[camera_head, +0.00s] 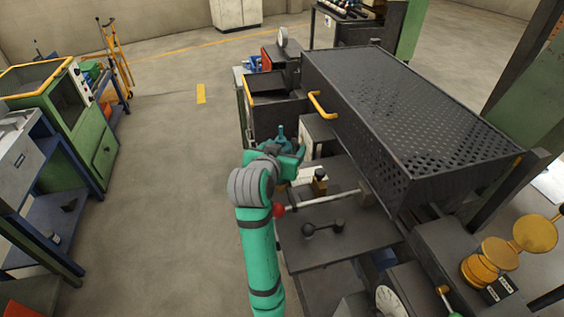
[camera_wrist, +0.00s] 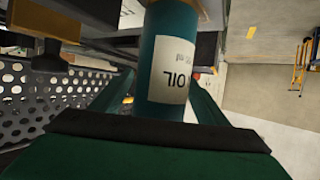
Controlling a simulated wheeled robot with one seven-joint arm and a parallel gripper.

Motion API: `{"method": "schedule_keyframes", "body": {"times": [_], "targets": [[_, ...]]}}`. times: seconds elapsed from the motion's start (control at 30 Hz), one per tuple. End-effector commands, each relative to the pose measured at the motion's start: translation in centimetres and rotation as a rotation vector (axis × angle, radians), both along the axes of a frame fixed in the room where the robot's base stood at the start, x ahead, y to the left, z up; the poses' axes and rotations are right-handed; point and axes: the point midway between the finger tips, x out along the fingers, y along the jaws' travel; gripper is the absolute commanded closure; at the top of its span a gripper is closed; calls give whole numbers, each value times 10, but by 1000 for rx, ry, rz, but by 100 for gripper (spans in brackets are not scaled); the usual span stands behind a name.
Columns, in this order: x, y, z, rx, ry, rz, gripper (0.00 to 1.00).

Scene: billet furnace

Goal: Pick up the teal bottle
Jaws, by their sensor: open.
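The teal bottle (camera_wrist: 168,62) has a white label reading "OIL" and fills the middle of the wrist view. In the head view only a small part of it (camera_head: 281,134) shows beyond my gripper, at the dark machine's near side. My gripper (camera_wrist: 160,92) is open, with one green finger on each side of the bottle. In the head view my gripper (camera_head: 291,152) is partly hidden by my wrist. I cannot tell whether either finger touches the bottle. The bottle's base is hidden.
A dark perforated cover (camera_head: 410,100) with a yellow handle (camera_head: 320,105) stands close on the right. A bar with a red knob (camera_head: 278,210), a small dark bottle (camera_head: 320,183) and a black two-knobbed piece (camera_head: 323,227) are close by. Open floor (camera_head: 170,170) lies left.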

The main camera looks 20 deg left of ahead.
Motion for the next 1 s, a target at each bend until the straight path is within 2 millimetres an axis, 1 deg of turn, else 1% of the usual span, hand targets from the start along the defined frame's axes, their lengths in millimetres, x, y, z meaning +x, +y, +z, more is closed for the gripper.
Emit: {"method": "schedule_keyframes", "body": {"times": [0.17, 0.2, 0.27, 0.3, 0.37, 0.4, 0.77, 0.93, 1.0], "targets": [[0, 0, 0, 0, 0, 1, 32], [0, 1, 0, -1, 0, 1, 35], [0, 1, 0, 0, 0, 2, 49], [0, 1, 0, 0, 0, 2, 59], [0, 2, 0, 0, 0, 2, 73], [0, 2, 0, 0, 0, 2, 82], [0, 3, 3, 1, -3, 4, 83], [0, 1, 15, 1, -3, 2, 83], [1, 0, 23, 1, -5, 1, 83]]}}
